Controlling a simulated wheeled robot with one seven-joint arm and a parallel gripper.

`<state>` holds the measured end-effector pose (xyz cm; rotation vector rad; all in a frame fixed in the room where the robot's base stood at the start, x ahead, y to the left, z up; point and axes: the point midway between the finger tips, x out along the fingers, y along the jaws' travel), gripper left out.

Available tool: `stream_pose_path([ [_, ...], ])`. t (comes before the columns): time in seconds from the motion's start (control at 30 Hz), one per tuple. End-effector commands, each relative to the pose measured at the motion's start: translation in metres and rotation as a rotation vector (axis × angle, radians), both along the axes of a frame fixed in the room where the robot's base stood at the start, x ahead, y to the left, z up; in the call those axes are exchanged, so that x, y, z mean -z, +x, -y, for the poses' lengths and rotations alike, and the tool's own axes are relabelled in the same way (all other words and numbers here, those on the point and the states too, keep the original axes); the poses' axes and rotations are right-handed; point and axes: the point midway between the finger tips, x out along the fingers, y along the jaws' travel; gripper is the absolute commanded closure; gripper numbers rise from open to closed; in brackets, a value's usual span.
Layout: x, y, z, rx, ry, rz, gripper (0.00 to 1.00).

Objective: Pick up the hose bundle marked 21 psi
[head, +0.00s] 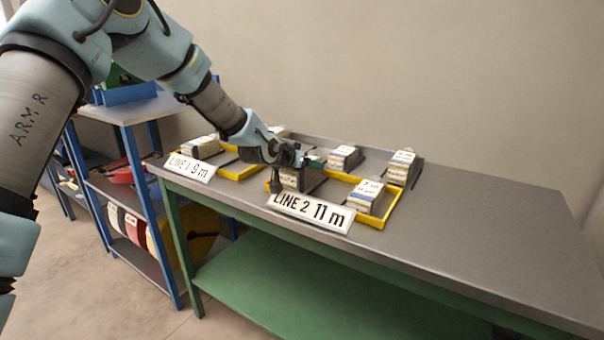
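Several pale hose bundles with dark sides and small printed labels are on the grey bench. One bundle (290,179) is directly below my gripper (285,162), which partly covers it. One bundle (367,196) lies in the right yellow tray (391,210). Two more bundles, one (343,157) and another (402,167), stand behind that tray. Another bundle (201,147) is by the left yellow tray (238,171). The labels are too small to read, so I cannot tell which says 21 psi. I cannot see whether the fingers are open or shut, or touch the bundle.
A "LINE 1 9 m" sign (192,167) and a "LINE 2 11 m" sign (311,211) stand along the bench's front edge. The bench (480,220) is clear on the right. A blue-framed shelf (143,110) with reels stands at left.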

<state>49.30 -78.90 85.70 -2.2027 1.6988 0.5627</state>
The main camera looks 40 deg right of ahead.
Motion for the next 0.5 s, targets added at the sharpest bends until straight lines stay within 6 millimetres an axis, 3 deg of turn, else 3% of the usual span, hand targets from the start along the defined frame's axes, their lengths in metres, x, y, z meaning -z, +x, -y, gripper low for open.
stream_pose_path([
  [0.07, -0.0002, 0.0001, 0.0, 0.0, 0.0, 0.0, 0.62],
  [0.4, -0.0003, 0.0001, 0.0, 0.0, 0.0, 0.0, 1.0],
  [0.5, -0.0003, 0.0001, 0.0, 0.0, 0.0, 0.0, 1.0],
])
